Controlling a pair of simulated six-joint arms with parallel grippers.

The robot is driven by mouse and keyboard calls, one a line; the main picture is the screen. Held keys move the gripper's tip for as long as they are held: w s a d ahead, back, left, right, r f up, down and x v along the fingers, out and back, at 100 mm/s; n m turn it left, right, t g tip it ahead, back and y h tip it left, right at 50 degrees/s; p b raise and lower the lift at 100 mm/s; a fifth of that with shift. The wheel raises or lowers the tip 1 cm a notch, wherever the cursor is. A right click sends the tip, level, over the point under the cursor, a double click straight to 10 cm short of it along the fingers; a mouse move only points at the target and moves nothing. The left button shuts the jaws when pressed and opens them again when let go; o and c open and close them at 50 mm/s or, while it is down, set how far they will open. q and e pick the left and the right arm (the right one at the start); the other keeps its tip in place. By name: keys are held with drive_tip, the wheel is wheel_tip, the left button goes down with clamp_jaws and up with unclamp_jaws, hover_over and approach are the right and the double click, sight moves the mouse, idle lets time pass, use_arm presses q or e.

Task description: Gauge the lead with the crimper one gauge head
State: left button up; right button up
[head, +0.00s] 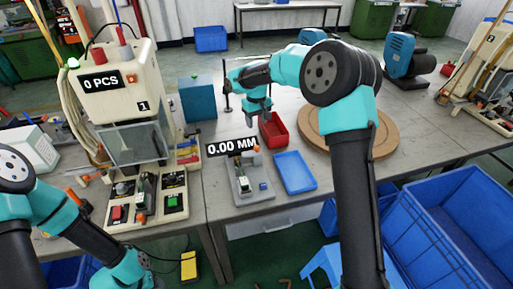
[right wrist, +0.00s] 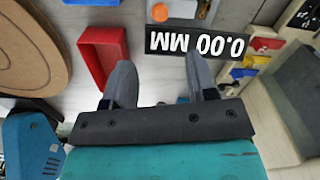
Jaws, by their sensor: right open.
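The gauge (head: 251,183) is a grey plate with a small upright fixture, standing on the bench right of the crimping machine. Its readout (head: 233,146) says 0.00 MM. The crimping machine (head: 118,92) carries the sign 0 PCS and the number 1. My right gripper (head: 258,110) is above the bench, behind the gauge and near the red bin (head: 281,134). In the right wrist view its two fingers (right wrist: 159,78) are apart with nothing between them. The readout (right wrist: 197,43) shows there upside down. My left arm is at the lower left; its fingers are not visible. I cannot make out the lead.
A blue tray (head: 295,173) lies right of the gauge. A round wooden board (head: 385,139) is farther right, and a teal box (head: 197,99) stands behind. Large blue crates (head: 450,235) are at the lower right.

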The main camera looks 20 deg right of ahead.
sight(256, 146)
wheel_tip(256, 146, down, 14)
drive_tip(key=shift+r, duration=0.15)
idle(0.3)
drive_tip(key=shift+c, duration=0.4)
clamp_jaws()
drive_tip(key=shift+a, duration=0.1)
